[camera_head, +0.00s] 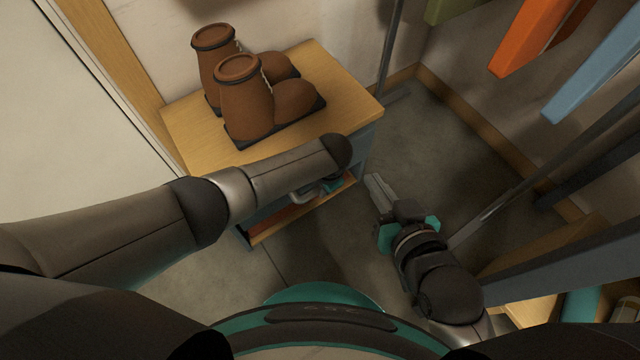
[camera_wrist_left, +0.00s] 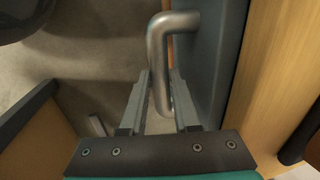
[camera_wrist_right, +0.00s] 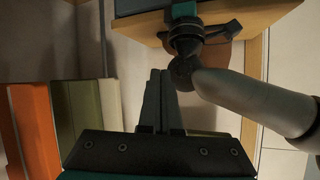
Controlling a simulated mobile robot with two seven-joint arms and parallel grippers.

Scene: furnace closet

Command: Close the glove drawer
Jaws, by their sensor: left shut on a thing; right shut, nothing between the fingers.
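The glove drawer belongs to a small wooden-topped cabinet (camera_head: 325,85). In the left wrist view its grey-blue front (camera_wrist_left: 212,50) carries a bent metal handle (camera_wrist_left: 157,50). My left gripper (camera_wrist_left: 162,78) is shut on this handle, one finger on each side.
Brown boots (camera_head: 245,105) stand on the cabinet top. A door (camera_head: 60,110) is at the left. Orange (camera_head: 525,45) and blue (camera_head: 595,75) panels are at upper right, with grey rails below them.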

